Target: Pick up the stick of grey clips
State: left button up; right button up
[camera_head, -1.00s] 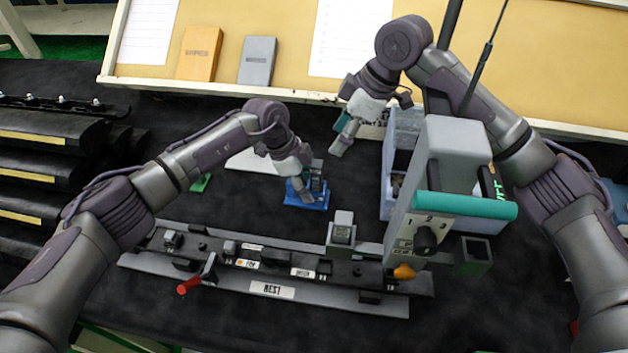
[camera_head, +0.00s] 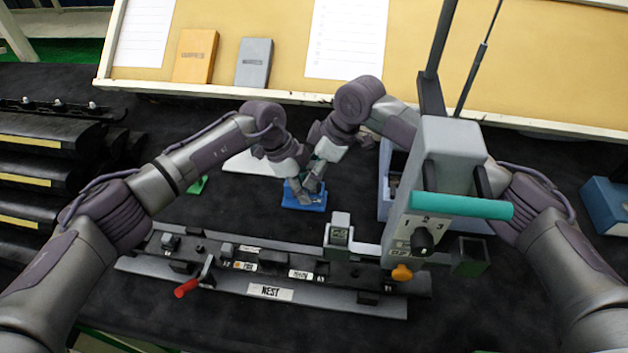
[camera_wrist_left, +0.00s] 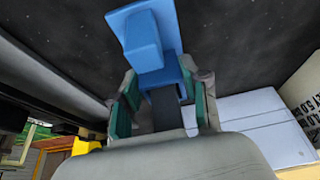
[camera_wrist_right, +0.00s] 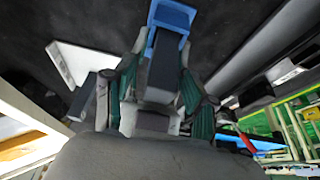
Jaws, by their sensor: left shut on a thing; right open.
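A small blue stand (camera_head: 303,196) sits on the dark bench mat, behind the long fixture. My left gripper (camera_head: 296,179) is at the stand and appears shut on it; the stand's blue block (camera_wrist_left: 168,75) shows between its fingertips in the left wrist view. A dark grey piece (camera_wrist_right: 165,70), which looks like the stick of grey clips, shows over the blue base in the right wrist view. My right gripper (camera_head: 317,178) is open, with its fingers on either side of that piece. Fingers hide most of the stick in the head view.
A long fixture marked NEST (camera_head: 270,291) with a red-handled lever (camera_head: 187,288) lies in front. A grey press with a teal bar (camera_head: 455,205) stands to the right, before a pale blue bin (camera_head: 397,160). Black racks (camera_head: 35,160) stand left.

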grip_shut()
jog(key=shift+r, duration=0.1)
